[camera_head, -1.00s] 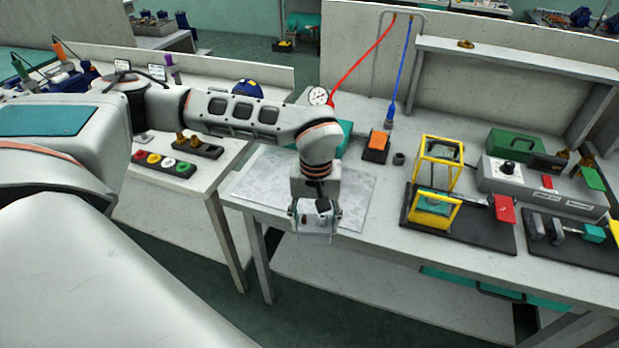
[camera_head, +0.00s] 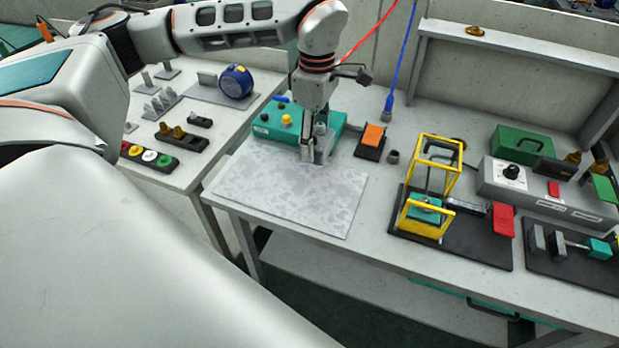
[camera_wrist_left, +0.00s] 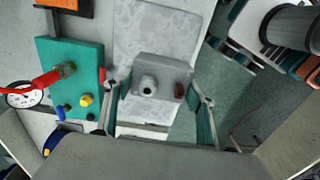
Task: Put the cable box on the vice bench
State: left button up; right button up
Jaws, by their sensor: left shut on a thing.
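My left gripper (camera_head: 317,148) points down over the back part of a grey speckled mat on the middle bench. In the left wrist view the gripper (camera_wrist_left: 158,88) is shut on a small grey box (camera_wrist_left: 160,66), which I take as the cable box. The box has a round grey fitting and a dark red part on the side facing the camera. In the head view the box (camera_head: 325,143) is mostly hidden by the fingers. I cannot tell whether it touches the mat. The middle bench (camera_head: 355,255) carries the mat. My right gripper is out of view.
A teal box (camera_head: 265,122) with knobs stands close behind and left of the gripper. An orange-topped block (camera_head: 374,136) and a yellow frame (camera_head: 432,178) stand to the right. The front of the grey mat (camera_head: 285,205) is clear. A gap separates the left table.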

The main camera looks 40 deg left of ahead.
pick_arm(q)
notch_tip(320, 180, down, 11)
jog(key=shift+f, duration=2.45)
jog(key=shift+f, duration=0.1)
jog(key=o, duration=1.1)
notch_tip(320, 180, up, 12)
jog(key=shift+r, duration=0.15)
